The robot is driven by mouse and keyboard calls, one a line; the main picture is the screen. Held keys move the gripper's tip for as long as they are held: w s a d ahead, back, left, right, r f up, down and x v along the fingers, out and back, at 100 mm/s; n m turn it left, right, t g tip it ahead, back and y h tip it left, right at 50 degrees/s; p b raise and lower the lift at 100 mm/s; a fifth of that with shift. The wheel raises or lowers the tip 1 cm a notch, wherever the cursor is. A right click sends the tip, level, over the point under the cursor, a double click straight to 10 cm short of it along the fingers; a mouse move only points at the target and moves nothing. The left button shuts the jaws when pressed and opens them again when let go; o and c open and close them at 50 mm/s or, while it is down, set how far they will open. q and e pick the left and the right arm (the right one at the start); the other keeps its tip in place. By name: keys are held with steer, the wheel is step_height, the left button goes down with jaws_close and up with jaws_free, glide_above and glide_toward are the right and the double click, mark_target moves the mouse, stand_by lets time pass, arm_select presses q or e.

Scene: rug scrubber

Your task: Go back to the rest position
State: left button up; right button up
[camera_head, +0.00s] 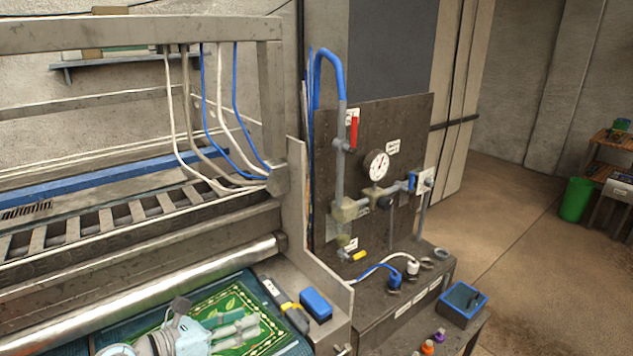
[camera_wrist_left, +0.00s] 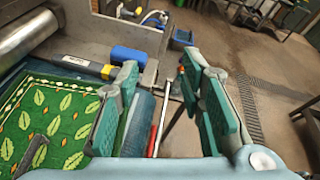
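My left gripper (camera_head: 254,326) reaches in from the bottom left of the head view, over a green rug (camera_head: 228,300) with a leaf pattern. In the left wrist view its two green-padded fingers (camera_wrist_left: 160,68) stand wide apart with nothing between them. The rug (camera_wrist_left: 45,115) lies to the left of the fingers there. My right gripper is in neither view.
The rug machine with its metal roller (camera_head: 150,291) fills the left. A blue block (camera_head: 316,304) and a yellow-and-black tool (camera_head: 286,306) lie on its side ledge. A panel with a gauge (camera_head: 376,165) and pipes stands behind. Floor at right is open, with a green bin (camera_head: 576,199).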

arm_select(q)
step_height(320, 180, up, 10)
steer(key=s+a+n+t, duration=0.2)
steer(key=n+t, duration=0.7)
steer(key=n, duration=0.2)
steer(key=s+a+f+n+g+y, duration=0.1)
steer(key=s+a+f+n+y, duration=0.15)
steer(key=a+n+y, duration=0.7)
steer(key=s+a+f+n+y, duration=0.2)
steer(key=a+f+n+y, duration=0.3)
steer(key=n, duration=0.8)
steer(key=s+d+f+n+g, duration=0.1)
steer(key=s+f+n+g, duration=0.7)
steer(key=s+f, duration=0.5)
steer(key=s+d+f+g+h, duration=0.3)
steer(key=s+d+f+g, duration=0.35)
steer(key=s, duration=0.45)
step_height(320, 180, down, 28)
steer(key=s+a+g+b, duration=0.1)
steer(key=s+a+b, duration=0.1)
steer(key=b, duration=0.5)
steer(key=s+f+g+b, duration=0.1)
steer(key=s+f+b, duration=0.2)
steer(key=s+f, duration=0.9)
step_height(320, 180, down, 2)
steer(key=shift+s+a+f+n, duration=0.1)
steer(key=shift+s+a+n, duration=0.2)
steer(key=shift+s+n, duration=0.15)
